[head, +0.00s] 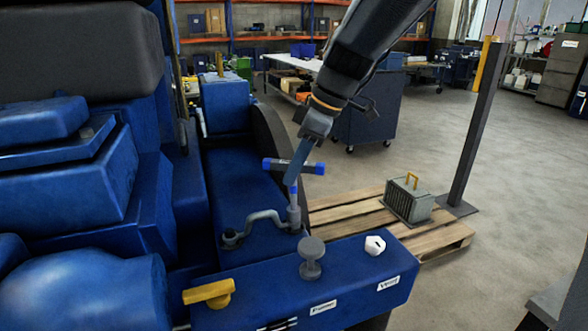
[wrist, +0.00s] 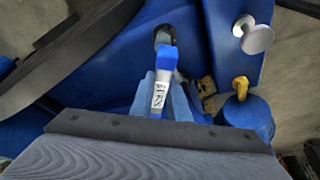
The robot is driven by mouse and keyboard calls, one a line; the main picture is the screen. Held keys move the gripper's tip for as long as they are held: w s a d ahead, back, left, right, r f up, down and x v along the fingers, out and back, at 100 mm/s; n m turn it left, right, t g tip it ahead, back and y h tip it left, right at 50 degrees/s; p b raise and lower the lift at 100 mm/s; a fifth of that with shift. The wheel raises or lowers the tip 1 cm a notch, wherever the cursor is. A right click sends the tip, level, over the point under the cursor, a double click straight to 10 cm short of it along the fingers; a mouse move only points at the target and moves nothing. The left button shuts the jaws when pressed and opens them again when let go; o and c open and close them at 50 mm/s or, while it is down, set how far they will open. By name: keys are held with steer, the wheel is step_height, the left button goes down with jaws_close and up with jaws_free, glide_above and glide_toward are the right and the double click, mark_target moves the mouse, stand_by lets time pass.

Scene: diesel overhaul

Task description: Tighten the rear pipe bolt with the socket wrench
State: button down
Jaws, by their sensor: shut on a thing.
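My gripper (head: 297,163) is shut on the socket wrench (head: 312,168), which has a blue T-shaped handle and a grey shaft pointing down. The shaft stands about upright over the right end of a bent grey pipe (head: 262,215) on the blue engine block. The socket end hides whatever bolt is there, so I cannot tell whether it is seated. Another pipe end with a dark fitting (head: 230,238) shows at the left. In the wrist view, the wrench (wrist: 159,95), with a white label and blue tip, lies between my pale blue fingers.
On the blue ledge in front are a grey round knob (head: 311,258), a white hexagonal cap (head: 374,245) and a yellow handle (head: 209,293). A wooden pallet (head: 447,236) with a grey finned box (head: 408,200) lies right. A dark post (head: 468,130) stands behind it.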

steer(key=shift+r, duration=0.1)
steer(key=shift+r+p, duration=1.05)
steer(key=shift+r, duration=0.65)
steer(key=shift+r+p, duration=1.9)
steer(key=shift+r, duration=1.15)
steer(key=shift+s, duration=0.1)
steer(key=s+d, duration=0.2)
steer(key=s, duration=0.4)
steer(key=shift+s, duration=0.25)
